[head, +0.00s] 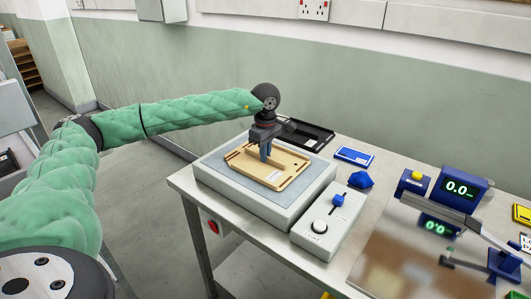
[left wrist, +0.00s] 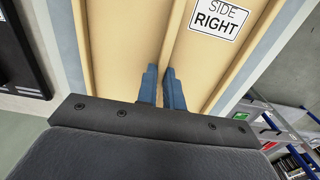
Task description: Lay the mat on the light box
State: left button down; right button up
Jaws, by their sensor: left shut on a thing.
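The light box (head: 230,200) is a pale, low block with a blue-grey top, at the left of the steel table. The mat (head: 288,182) appears to be the tan, tray-like piece with a raised rim, slots and a white label, over the light box's top. The left wrist view shows the mat (left wrist: 115,40) with a label reading "SIDE RIGHT". My left gripper (head: 265,152) points down at the mat's middle, its blue fingers (left wrist: 162,90) shut on a raised central rib. I cannot tell whether the mat touches the box or hovers slightly above. My right gripper is not in view.
A control box (head: 328,226) with a blue knob and white button stands right of the light box. A black tray (head: 310,134), blue card (head: 354,156) and blue lump (head: 361,180) lie behind. A blue display (head: 460,188) reads 0.0 at right.

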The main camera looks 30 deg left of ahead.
pick_arm(q)
jog(key=c, duration=1.5)
grip_release()
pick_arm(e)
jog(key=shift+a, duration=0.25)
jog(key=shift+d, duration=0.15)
